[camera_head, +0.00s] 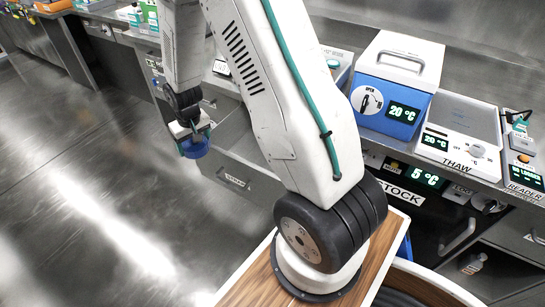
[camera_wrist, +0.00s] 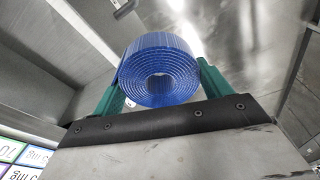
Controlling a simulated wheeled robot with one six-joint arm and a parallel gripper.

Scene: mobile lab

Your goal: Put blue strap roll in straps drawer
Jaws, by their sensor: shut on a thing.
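The blue strap roll (camera_head: 195,149) hangs in my gripper (camera_head: 192,138) at the left of the head view. In the wrist view, the roll (camera_wrist: 160,72) sits between the two green fingers of my gripper (camera_wrist: 160,85), with its coiled face towards the camera. The gripper is shut on it. A grey drawer (camera_head: 236,180) stands pulled out below the counter, with a small front label that I cannot read surely. The roll shows near the drawer's left front end, above floor level. My arm hides part of the drawer. I cannot tell whether the roll is directly over its opening.
The counter bears a blue and white cooler box (camera_head: 397,85) reading 20 °C and a white thaw unit (camera_head: 461,133). A lower unit marked STOCK (camera_head: 405,195) reads 5 °C. The floor (camera_head: 90,190) at the left is clear.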

